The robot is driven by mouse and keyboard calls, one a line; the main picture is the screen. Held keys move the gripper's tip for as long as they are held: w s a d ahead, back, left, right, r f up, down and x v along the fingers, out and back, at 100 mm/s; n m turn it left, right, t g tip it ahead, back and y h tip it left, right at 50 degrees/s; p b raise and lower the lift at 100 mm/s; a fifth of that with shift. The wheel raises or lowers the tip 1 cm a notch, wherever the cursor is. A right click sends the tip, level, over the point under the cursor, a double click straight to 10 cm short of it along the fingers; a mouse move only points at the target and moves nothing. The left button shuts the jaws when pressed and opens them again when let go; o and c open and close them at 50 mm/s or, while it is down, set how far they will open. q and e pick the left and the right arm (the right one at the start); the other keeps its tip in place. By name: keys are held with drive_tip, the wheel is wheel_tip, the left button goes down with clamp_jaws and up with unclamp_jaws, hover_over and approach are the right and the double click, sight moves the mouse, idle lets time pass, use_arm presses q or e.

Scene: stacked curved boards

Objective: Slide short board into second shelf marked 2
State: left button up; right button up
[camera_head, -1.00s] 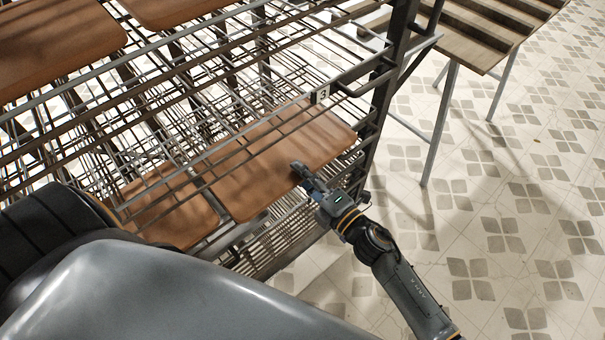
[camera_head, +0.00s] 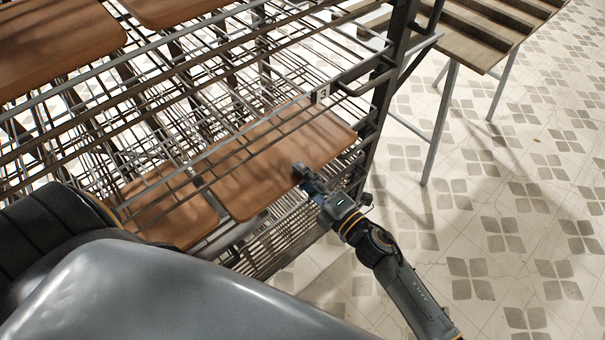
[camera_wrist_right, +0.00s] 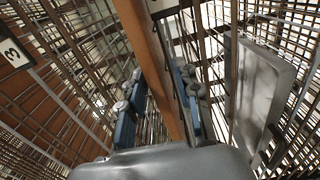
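The brown board (camera_head: 275,160) lies flat inside the wire rack, on the level below the rail tagged 3 (camera_head: 320,96). Its front edge faces my right gripper (camera_head: 301,172). In the right wrist view the board shows edge-on as a brown strip (camera_wrist_right: 150,55). The right gripper's blue-padded fingers (camera_wrist_right: 160,95) stand apart on both sides of that strip, with small gaps visible; firm contact is not seen. The tag 3 also shows in the right wrist view (camera_wrist_right: 13,53). No tag 2 is readable. My left gripper is out of view.
Another brown board (camera_head: 170,208) lies left of it on the rack. More boards (camera_head: 55,45) lie on the upper level. A dark rack post (camera_head: 385,85) stands right of the board. A stepped wooden table (camera_head: 480,40) stands at upper right. The tiled floor (camera_head: 480,210) at right is open.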

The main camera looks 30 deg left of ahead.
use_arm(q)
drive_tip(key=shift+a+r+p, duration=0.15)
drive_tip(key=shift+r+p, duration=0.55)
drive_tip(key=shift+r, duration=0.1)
use_arm(e)
drive_tip(key=shift+v, duration=2.7)
drive_tip(key=o, duration=0.6)
drive_tip(key=shift+c, duration=0.2)
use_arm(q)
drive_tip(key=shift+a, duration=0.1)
use_arm(e)
drive_tip(key=v, duration=1.2)
